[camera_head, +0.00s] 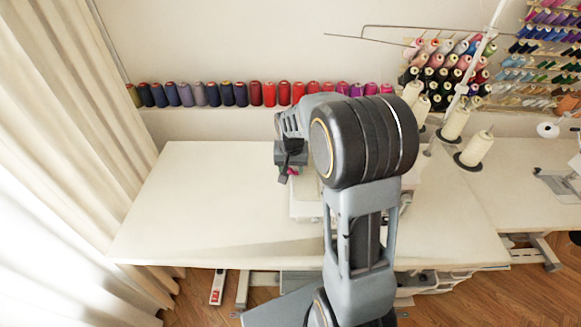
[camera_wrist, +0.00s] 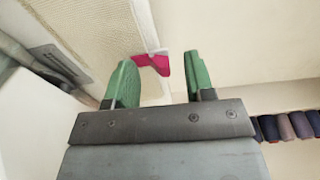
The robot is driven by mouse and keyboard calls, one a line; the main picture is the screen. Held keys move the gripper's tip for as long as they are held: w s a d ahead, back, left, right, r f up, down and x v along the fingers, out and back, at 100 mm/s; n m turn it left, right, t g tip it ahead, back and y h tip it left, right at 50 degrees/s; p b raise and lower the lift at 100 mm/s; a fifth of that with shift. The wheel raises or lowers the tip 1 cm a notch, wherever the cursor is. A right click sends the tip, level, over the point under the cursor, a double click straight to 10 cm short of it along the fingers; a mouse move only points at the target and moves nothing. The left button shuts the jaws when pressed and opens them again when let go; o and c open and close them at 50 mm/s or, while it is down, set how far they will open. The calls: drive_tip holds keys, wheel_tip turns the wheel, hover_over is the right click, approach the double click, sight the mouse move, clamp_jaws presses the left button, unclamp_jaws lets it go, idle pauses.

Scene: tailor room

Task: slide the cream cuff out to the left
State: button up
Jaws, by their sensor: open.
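My gripper (camera_wrist: 160,62) is open, with two green fingers spread apart in the wrist view. A small magenta piece (camera_wrist: 155,63) shows beyond the gap between the fingertips; I cannot tell whether a finger touches it. A cream surface with a woven texture (camera_wrist: 92,25) fills the upper left of the wrist view. It may be the cream cuff, but I cannot be sure. In the head view my gripper (camera_head: 288,165) is over the white sewing machine (camera_head: 304,205), and my arm hides much of it. No cuff can be made out clearly there.
The white table (camera_head: 190,200) is clear left of the machine. A row of thread spools (camera_head: 255,93) stands along the wall behind. Cream cones (camera_head: 476,149) and a thread stand are at the right. A curtain (camera_head: 70,130) hangs at the left.

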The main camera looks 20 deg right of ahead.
wheel_tip(320, 180, up, 14)
drive_tip(key=s, duration=0.1)
drive_tip(key=shift+s+a+f, duration=0.15)
drive_tip(key=shift+s+a, duration=0.1)
drive_tip(key=shift+a, duration=0.1)
idle(0.7)
